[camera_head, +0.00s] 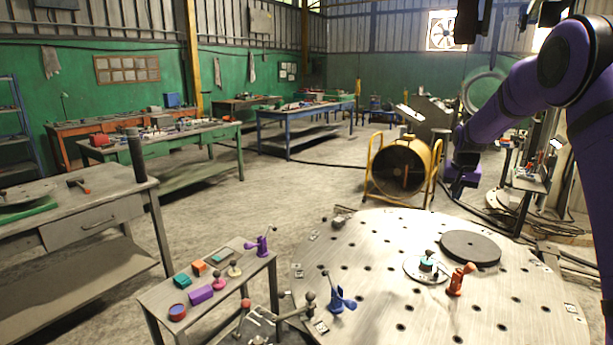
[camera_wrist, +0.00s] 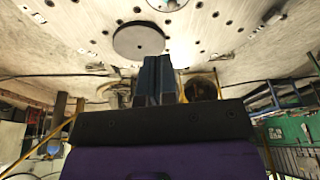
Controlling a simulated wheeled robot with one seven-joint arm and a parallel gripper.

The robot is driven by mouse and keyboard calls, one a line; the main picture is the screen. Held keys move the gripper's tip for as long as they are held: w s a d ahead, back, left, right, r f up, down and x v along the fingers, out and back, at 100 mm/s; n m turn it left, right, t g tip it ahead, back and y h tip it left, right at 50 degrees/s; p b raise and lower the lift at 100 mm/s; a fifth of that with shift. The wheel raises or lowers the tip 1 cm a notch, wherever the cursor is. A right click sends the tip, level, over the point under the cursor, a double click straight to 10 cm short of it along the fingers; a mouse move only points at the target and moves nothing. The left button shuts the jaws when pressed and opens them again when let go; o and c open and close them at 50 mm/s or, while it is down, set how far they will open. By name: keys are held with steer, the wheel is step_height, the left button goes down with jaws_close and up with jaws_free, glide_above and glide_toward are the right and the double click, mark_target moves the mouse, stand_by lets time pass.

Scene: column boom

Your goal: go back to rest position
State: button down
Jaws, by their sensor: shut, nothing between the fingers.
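My gripper (camera_wrist: 158,62) shows in the wrist view with its two dark fingers together and nothing between them. In the head view my purple arm comes in from the upper right, and its end hangs beyond the far right edge of the round metal table (camera_head: 380,290). The fingertips are hard to make out there. The gripper is clear of the table and touches nothing that I can see. A black disc (camera_head: 470,248) lies on the table; in the wrist view it shows beyond the fingertips (camera_wrist: 138,40).
The round table holds an orange-red piece (camera_head: 456,280), a blue piece (camera_head: 340,300) and a teal-topped piece on a plate (camera_head: 427,265). A small side table (camera_head: 150,309) bears several coloured parts. A yellow-framed drum fan (camera_head: 401,168) stands left of my arm's end.

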steer(key=s+a+r+n+t, duration=0.1)
steer(key=s+a+r, duration=0.4)
steer(key=s+r, duration=0.55)
steer(key=s+a+r+n, duration=0.1)
steer(key=s+a+r, duration=0.45)
steer(key=s, duration=0.75)
steer(key=s+a+n, duration=0.1)
steer(key=s+a, duration=0.1)
steer(key=s, duration=1.1)
steer(key=s+a+n+t+y, duration=0.1)
steer(key=s+n, duration=0.1)
steer(key=s, duration=1.1)
steer(key=shift+s+a+f, duration=0.3)
steer(key=shift+s+a, duration=0.1)
